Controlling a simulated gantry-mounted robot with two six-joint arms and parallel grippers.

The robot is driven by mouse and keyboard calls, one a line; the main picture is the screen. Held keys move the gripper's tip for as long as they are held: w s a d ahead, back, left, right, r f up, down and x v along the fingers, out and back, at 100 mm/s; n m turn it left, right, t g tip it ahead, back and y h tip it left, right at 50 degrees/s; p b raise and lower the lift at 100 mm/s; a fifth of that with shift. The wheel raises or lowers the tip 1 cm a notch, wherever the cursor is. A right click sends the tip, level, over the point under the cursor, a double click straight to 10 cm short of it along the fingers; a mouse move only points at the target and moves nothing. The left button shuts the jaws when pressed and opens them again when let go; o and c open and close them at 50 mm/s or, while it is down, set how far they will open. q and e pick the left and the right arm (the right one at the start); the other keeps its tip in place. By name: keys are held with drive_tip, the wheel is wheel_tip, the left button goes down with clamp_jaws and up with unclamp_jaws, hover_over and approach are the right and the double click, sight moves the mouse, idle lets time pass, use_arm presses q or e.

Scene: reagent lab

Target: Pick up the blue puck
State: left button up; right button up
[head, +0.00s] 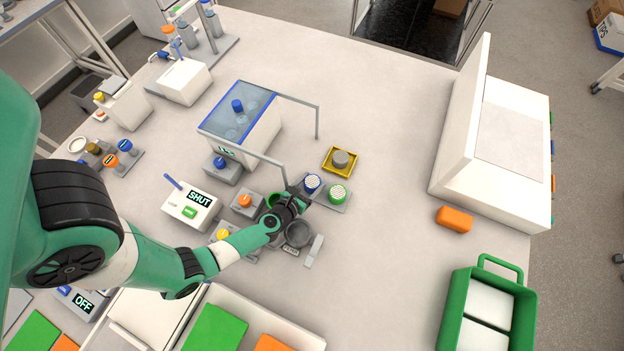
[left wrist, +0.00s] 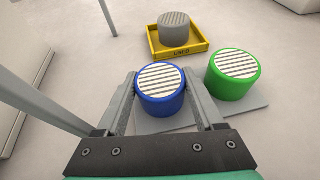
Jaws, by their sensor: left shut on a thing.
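The blue puck (left wrist: 161,88) has a white striped top. In the left wrist view it sits between the two fingers of my left gripper (left wrist: 163,102), which is shut on it. In the head view the blue puck (head: 312,182) shows just beyond my left gripper (head: 300,192), at the left end of a grey plate (head: 346,205). I cannot tell whether the puck touches the plate or is slightly above it. My right gripper is not in view.
A green puck (head: 338,194) stands close on the right. A grey puck (head: 341,158) sits in a yellow tray (head: 328,170) behind. A metal frame post (head: 284,172) rises close on the left. The table right of the pucks is clear up to an orange block (head: 454,219).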

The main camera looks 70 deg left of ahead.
sight(312, 182)
use_arm(q)
drive_tip(key=shift+r+p, duration=0.5)
drive_tip(key=shift+r, duration=0.05)
wheel_tip(312, 182, up, 3)
drive_tip(key=shift+f+p, duration=0.15)
drive_tip(key=shift+p, duration=1)
drive_tip(key=w+d+r+p, duration=0.2)
drive_tip(key=d+r+p, duration=0.1)
drive_tip(key=d+r, duration=0.6)
drive_tip(key=d, duration=0.4)
drive_tip(key=shift+w+d+p, duration=0.35)
drive_tip(key=shift+r, duration=0.1)
